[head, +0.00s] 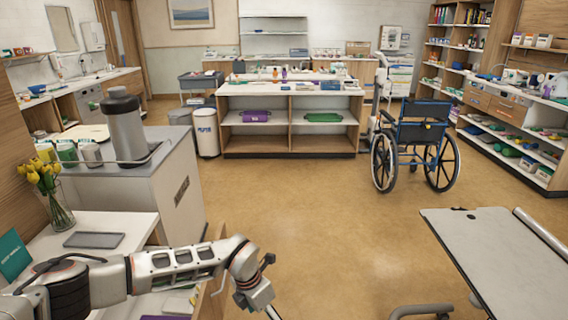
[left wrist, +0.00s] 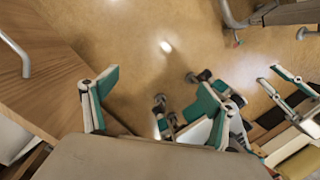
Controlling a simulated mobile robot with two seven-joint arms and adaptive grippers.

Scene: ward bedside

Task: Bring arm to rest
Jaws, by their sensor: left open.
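My left arm comes in low from the left in the head view, and its left gripper (head: 262,300) points down at the bottom edge, its fingertips cut off. The right arm does not show in the head view.
A bedside surface with a vase of yellow tulips (head: 58,210) and a grey tray (head: 94,240) is beside my left arm. A grey bottle (head: 125,125) stands on a cabinet behind it. An overbed table (head: 500,260) is at right, a wheelchair (head: 415,145) beyond. Floor between is clear.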

